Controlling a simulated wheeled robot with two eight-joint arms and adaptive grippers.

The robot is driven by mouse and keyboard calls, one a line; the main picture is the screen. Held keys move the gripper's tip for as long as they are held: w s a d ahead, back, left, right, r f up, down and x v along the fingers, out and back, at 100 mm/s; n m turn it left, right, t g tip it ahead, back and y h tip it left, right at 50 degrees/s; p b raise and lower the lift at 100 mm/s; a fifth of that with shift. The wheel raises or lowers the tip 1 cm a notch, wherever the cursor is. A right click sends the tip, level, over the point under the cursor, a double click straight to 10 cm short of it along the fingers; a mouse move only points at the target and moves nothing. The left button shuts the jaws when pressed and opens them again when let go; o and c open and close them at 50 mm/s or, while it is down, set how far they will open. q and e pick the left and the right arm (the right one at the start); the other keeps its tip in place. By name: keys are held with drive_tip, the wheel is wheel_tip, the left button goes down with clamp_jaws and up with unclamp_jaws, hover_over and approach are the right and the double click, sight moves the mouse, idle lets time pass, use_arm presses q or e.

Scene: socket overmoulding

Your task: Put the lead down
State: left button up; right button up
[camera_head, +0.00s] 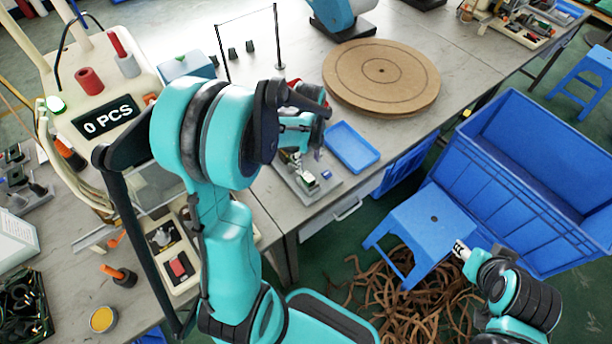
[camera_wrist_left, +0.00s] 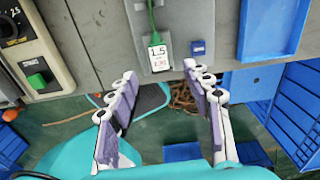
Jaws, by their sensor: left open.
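In the head view my left gripper (camera_head: 303,133) is above the small metal fixture (camera_head: 308,181), and my arm hides part of the work area. My right gripper (camera_head: 461,250) is small at lower right, near the blue stool; its jaw opening is unclear.
A blue tray (camera_head: 352,148) and a round wooden turntable (camera_head: 381,75) stand right of the fixture. A blue stool (camera_head: 428,218), a large blue crate (camera_head: 522,190) and a pile of brown strips (camera_head: 405,300) are beyond the table edge. A counter reads 0 PCS (camera_head: 110,117).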

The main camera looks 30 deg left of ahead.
sight(308, 177)
use_arm(q)
wheel_tip(308, 177, down, 3)
drive_tip(key=shift+m+b, duration=0.3)
drive_tip(key=shift+b, duration=0.2)
wheel_tip(308, 177, down, 5)
drive_tip(key=shift+f+b, duration=0.15)
drive_tip(key=shift+b, duration=1.05)
drive_tip(key=shift+s, duration=0.1)
drive_tip(key=shift+c, duration=0.3)
clamp_jaws()
